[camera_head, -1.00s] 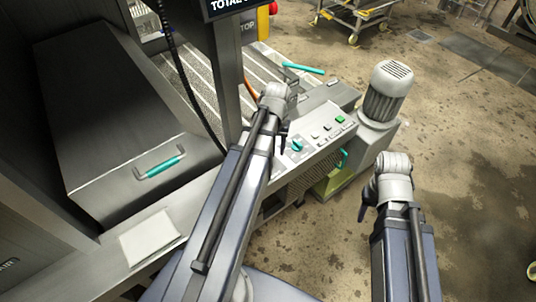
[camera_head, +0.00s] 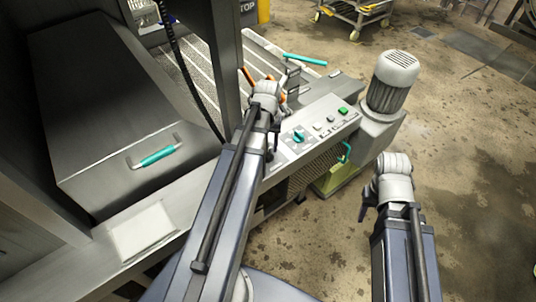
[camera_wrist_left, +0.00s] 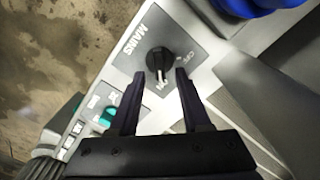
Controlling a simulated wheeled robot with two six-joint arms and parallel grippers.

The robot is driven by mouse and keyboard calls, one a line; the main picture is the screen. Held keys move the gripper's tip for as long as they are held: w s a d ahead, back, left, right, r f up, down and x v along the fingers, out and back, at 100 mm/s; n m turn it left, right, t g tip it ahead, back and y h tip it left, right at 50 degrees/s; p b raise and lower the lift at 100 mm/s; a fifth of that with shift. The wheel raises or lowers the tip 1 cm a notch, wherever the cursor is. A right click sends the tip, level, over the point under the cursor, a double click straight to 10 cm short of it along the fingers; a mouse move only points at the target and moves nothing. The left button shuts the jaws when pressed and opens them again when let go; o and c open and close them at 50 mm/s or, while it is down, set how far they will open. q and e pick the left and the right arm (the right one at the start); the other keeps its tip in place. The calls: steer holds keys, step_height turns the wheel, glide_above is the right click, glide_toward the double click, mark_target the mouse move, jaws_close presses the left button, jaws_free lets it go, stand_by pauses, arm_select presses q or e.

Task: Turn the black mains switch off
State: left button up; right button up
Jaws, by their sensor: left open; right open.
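The black mains switch (camera_wrist_left: 159,60) is a round knob on a grey plate marked MAINS, OFF and ON, in the left wrist view. Its white pointer line faces the ON marking. My left gripper (camera_wrist_left: 157,77) is open. Its fingertips lie on either side of the knob's lower part in that view; whether they touch it I cannot tell. In the head view my left gripper (camera_head: 272,138) is over the left end of the control panel (camera_head: 318,131), and my arm partly hides that end. My right gripper (camera_head: 369,199) is open and empty over the floor.
A teal rotary knob (camera_head: 298,137) and a green button (camera_head: 343,111) sit further along the panel. A grey motor (camera_head: 391,82) stands at its right end. A steel box with a teal handle (camera_head: 157,156) is at left. Open floor lies at right.

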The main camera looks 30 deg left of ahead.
arm_select(q)
step_height(320, 180, down, 2)
steer(key=shift+f+b, duration=0.15)
steer(key=shift+b, duration=0.5)
jaws_close()
